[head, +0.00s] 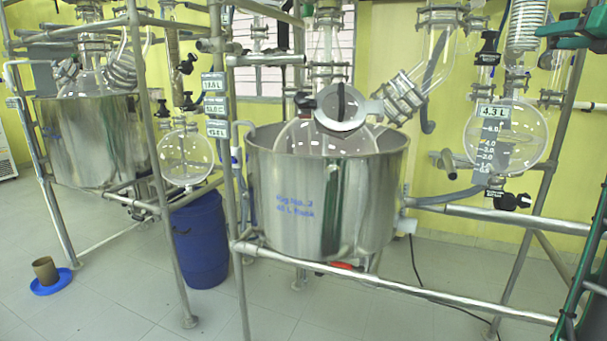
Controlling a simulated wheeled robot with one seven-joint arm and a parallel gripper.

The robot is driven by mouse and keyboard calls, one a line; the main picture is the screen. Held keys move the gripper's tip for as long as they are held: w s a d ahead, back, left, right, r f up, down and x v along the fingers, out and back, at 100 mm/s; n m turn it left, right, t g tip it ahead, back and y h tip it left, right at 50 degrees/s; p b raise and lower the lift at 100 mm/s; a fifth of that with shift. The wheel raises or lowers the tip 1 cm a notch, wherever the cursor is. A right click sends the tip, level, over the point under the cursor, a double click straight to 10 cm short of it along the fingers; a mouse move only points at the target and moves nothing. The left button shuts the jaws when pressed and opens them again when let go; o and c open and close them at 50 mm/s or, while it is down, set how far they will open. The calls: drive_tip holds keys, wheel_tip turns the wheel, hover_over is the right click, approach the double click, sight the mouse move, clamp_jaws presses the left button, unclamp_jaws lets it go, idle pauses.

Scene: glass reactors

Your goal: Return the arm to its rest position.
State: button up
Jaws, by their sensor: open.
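My arm and gripper do not show in the head view. The steel bath (325,200) of the near rig stands in the middle, with blue lettering on its front. A glass vessel (300,137) sits inside it, and a round light port cover (341,107) with a dark bar is at its top. A round glass receiver (506,138) hangs at the right, with a level scale and a label reading 4.3 L.
Steel pipe frames (400,287) surround the rigs. A second steel bath (97,140) stands at left. A blue drum (201,240) and a brown cup (45,270) on a blue dish (51,284) are on the floor. Green framing (581,275) edges the right.

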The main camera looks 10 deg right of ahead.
drive_tip(key=s+a+f+m+g, duration=0.4)
drive_tip(key=a+f+m, duration=0.2)
drive_tip(key=f+m, duration=0.45)
drive_tip(key=s+a+f+m+g, duration=0.3)
drive_tip(key=s+a+f+m, duration=0.4)
drive_tip(key=f, duration=0.6)
drive_tip(key=s+a+f+m+g, duration=0.2)
drive_tip(key=a+f+m+g, duration=0.25)
drive_tip(key=f+m, duration=0.65)
drive_tip(key=s+a+f+m+g+y, duration=0.1)
drive_tip(key=s+a+f+m+g, duration=0.2)
drive_tip(key=s+a+f, duration=0.4)
drive_tip(key=s+a+f+m+g+y, duration=0.1)
drive_tip(key=s+a+f+m+g, duration=0.2)
drive_tip(key=s+a+f+m, duration=0.3)
drive_tip(key=s+a+f, duration=0.1)
drive_tip(key=s+f, duration=0.3)
drive_tip(key=s, duration=0.5)
drive_tip(key=shift+a, duration=0.35)
drive_tip(key=shift+m, duration=0.25)
